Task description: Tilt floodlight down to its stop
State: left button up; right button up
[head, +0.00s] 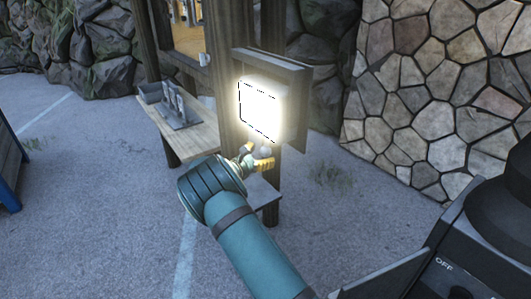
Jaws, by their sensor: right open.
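The floodlight (260,109) is lit and glows white, its face toward me, in front of a grey backing panel (296,93) on a wooden post. The glare washes out its edges, so its exact tilt is hard to read. My right gripper (259,155) is just below the floodlight's lower edge, with its yellowish fingers apart. A small pale rounded thing shows between or behind the fingers; I cannot tell whether they touch it or the lamp. My left gripper is out of view.
A wooden bench (195,133) with a dark rack (180,108) stands left of the post. A stone wall (430,90) is at right. A black device marked OFF (470,255) fills the lower right corner. A blue-edged table (8,165) is at far left. Open pavement lies between.

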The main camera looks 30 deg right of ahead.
jog(key=shift+x, duration=1.05)
grip_shut()
jog(key=shift+d, duration=0.1)
